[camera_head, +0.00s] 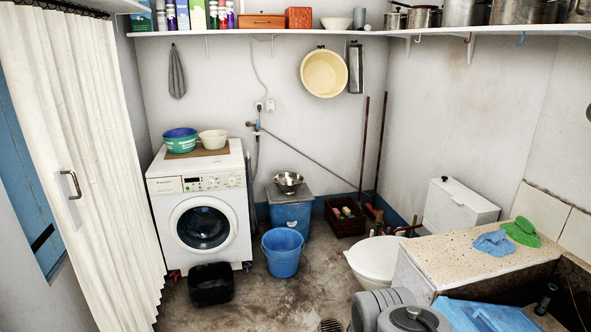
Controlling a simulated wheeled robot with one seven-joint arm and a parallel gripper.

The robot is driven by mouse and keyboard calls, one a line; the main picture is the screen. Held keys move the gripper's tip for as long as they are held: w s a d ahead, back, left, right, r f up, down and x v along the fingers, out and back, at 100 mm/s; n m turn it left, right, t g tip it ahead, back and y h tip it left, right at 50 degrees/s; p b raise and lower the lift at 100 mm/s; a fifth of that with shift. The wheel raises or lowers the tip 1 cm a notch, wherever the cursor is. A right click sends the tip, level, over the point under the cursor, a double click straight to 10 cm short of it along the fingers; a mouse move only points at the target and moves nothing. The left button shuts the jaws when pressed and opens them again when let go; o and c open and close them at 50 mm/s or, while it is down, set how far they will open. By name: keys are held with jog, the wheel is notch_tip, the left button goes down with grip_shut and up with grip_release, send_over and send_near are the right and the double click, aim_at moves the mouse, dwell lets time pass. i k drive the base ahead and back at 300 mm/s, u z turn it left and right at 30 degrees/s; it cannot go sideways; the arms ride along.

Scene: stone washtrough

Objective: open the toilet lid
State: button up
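The toilet stands at the right, with its white cistern (458,212) against the right wall. The white toilet lid (374,260) lies flat, down over the bowl. The speckled stone counter hides part of the toilet from the right. Grey rounded links of my arm show at the bottom edge, in front of the toilet and apart from the lid in the picture. My gripper is not in view.
The stone counter (465,258) with blue and green cloths stands right of the toilet. A blue bucket (282,252), a black bin (211,284) and a washing machine (202,225) stand to the left. Brown poles (364,150) lean behind. Bare floor (315,285) lies left of the toilet.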

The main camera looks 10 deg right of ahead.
aim_at(375, 257)
jog(key=z, duration=0.1)
jog(key=i, duration=1.15)
jog(key=u, duration=0.95)
jog(key=i, duration=1.7)
jog(key=z, duration=0.35)
